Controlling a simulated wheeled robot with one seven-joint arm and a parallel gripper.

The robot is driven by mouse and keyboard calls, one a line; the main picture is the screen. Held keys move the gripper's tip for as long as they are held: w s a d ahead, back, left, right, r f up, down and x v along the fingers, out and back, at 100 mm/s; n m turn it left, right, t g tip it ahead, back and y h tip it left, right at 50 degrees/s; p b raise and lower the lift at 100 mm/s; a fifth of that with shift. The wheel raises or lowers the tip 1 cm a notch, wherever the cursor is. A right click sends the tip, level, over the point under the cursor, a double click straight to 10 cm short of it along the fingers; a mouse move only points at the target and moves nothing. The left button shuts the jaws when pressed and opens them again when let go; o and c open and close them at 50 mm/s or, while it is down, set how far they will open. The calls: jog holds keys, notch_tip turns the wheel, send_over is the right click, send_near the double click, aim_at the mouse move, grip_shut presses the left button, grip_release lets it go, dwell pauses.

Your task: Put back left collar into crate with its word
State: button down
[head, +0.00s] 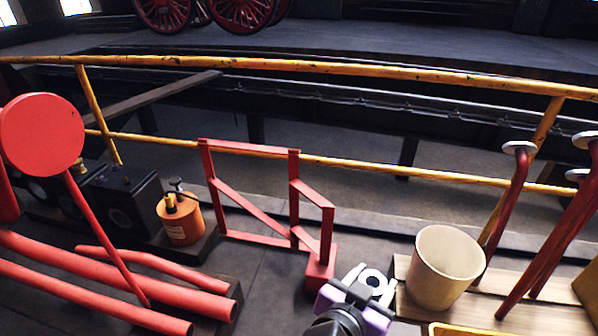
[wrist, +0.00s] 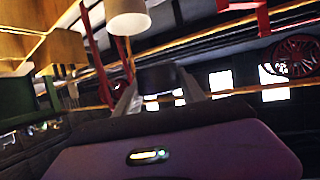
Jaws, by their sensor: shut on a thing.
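My gripper (head: 371,285) is low in the head view, right of centre, with purple sides. It is shut on a small ring-shaped piece, taken as the collar (head: 373,282), pale on top with a dark hole. In the wrist view the collar (wrist: 160,86) is a dark, shaded round shape between the two grey fingers. No word can be read on it. A yellow edge (head: 480,331), possibly of a crate, shows at the bottom of the head view. A tan box (wrist: 62,50) and a green box-like shape (wrist: 14,98) show in the wrist view. No crate word is legible.
A cream bucket (head: 444,268) stands on wooden boards right of my gripper, with red levers (head: 518,200) behind. A red frame (head: 250,238), an orange oil can (head: 181,220) and red pipes (head: 95,275) are to the left. A yellow railing (head: 350,68) crosses behind.

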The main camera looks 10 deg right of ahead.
aim_at(378, 300)
jog(key=shift+w+r, duration=0.1)
jog(key=w+a+f+n+t+y, duration=0.4)
jog(key=w+a+n+y, duration=0.15)
jog(key=n+y, duration=0.2)
jog(key=s+d+f+n+y, duration=0.2)
jog(key=s+d+f, duration=0.4)
jog(key=s+f, duration=0.1)
jog(key=shift+m, duration=0.35)
jog(key=r+p, duration=0.2)
jog(key=p, duration=0.3)
jog(key=r+p, duration=0.3)
jog(key=p, duration=0.2)
jog(key=r+p, duration=0.3)
jog(key=p, duration=0.2)
jog(key=shift+s+d+p, duration=0.15)
jog(key=shift+s+p, duration=0.15)
jog(key=shift+s, duration=0.05)
jog(key=p, duration=0.1)
jog(key=r+p, duration=0.1)
jog(key=p, duration=0.1)
jog(key=shift+s+r, duration=0.2)
jog(key=shift+s, duration=0.15)
jog(key=shift+s+a+r+p, duration=0.1)
jog(key=shift+a+p, duration=0.1)
jog(key=shift+p, duration=0.45)
jog(key=shift+s, duration=0.1)
